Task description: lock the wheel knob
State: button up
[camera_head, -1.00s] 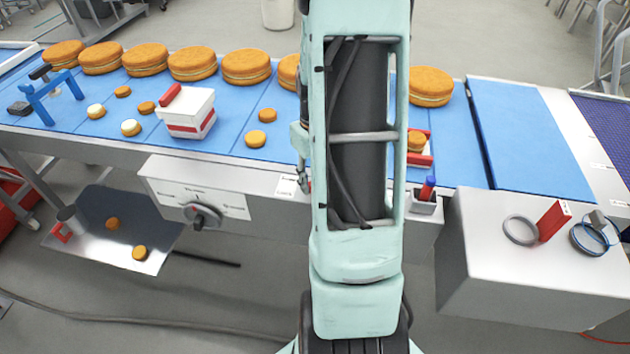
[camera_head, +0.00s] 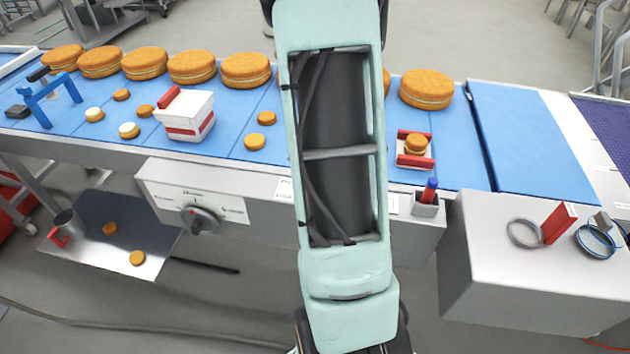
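The likely wheel knob is a dark round knob (camera_head: 200,219) on a pale dial plate on the front of the conveyor, left of centre. A light pointer mark shows on it, and the plate has small labels too blurred to read. No lock part on it can be made out. My arm stands upright in the middle of the view and hides part of the conveyor. My gripper is not in view. Nothing touches the knob.
The blue conveyor (camera_head: 233,133) carries large round cakes, small ones and a white and red box (camera_head: 186,116). A metal tray (camera_head: 95,262) sits low at left. A grey box (camera_head: 480,240) with rings and a red block stands at right. The space before the knob looks clear.

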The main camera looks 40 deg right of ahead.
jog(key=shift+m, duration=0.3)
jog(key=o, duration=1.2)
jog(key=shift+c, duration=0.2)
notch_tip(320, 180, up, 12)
